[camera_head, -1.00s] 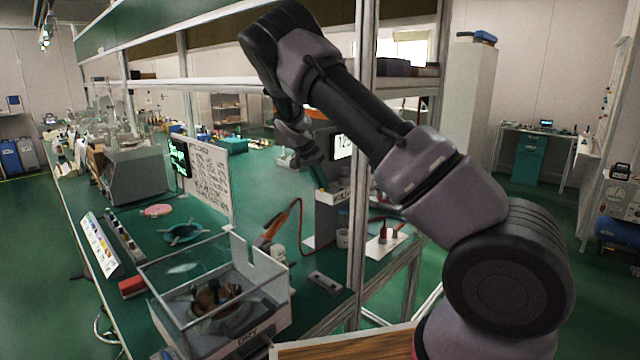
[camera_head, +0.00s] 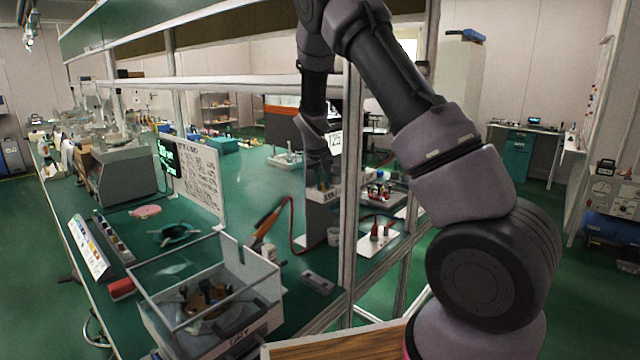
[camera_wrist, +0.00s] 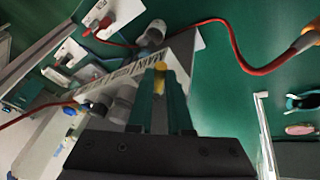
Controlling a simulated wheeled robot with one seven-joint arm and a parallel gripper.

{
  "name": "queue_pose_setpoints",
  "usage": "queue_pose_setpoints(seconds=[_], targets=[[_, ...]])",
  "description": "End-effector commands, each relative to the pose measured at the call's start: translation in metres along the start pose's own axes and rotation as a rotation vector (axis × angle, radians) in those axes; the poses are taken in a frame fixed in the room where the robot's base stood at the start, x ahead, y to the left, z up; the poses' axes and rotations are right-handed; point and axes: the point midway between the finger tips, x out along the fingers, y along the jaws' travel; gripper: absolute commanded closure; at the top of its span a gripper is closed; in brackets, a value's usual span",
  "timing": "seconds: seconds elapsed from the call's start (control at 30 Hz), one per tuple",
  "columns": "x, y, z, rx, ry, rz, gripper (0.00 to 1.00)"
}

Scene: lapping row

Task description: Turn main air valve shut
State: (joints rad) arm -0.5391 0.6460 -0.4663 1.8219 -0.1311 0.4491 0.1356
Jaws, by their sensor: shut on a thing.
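In the wrist view, a pale strip lettered "MAIN AIR" (camera_wrist: 128,77) runs diagonally above my gripper (camera_wrist: 160,98). The teal fingers are closed around a small yellow piece (camera_wrist: 160,73), which looks like the main air valve's handle. Its lower part is hidden between the fingers. Grey cylindrical fittings (camera_wrist: 122,104) lie to the left of the fingers. In the head view, my gripper (camera_head: 323,186) is at the top of a grey upright unit (camera_head: 321,214) on the green bench. The yellow handle cannot be made out there.
A red hose (camera_head: 291,222) with an orange-handled tool (camera_head: 266,222) lies left of the unit. A bench-frame post (camera_head: 349,200) stands close right of my gripper. A clear-walled box (camera_head: 268,278) is at the near bench edge. Small red-topped items (camera_head: 375,231) stand right of the post.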

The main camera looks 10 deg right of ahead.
Motion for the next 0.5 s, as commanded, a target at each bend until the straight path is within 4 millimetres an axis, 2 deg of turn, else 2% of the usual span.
queue_pose_setpoints(seconds=[0.5], targets=[[-0.0001, 0.0015, -0.0006, -0.029, 0.008, -0.013, 1.00]])
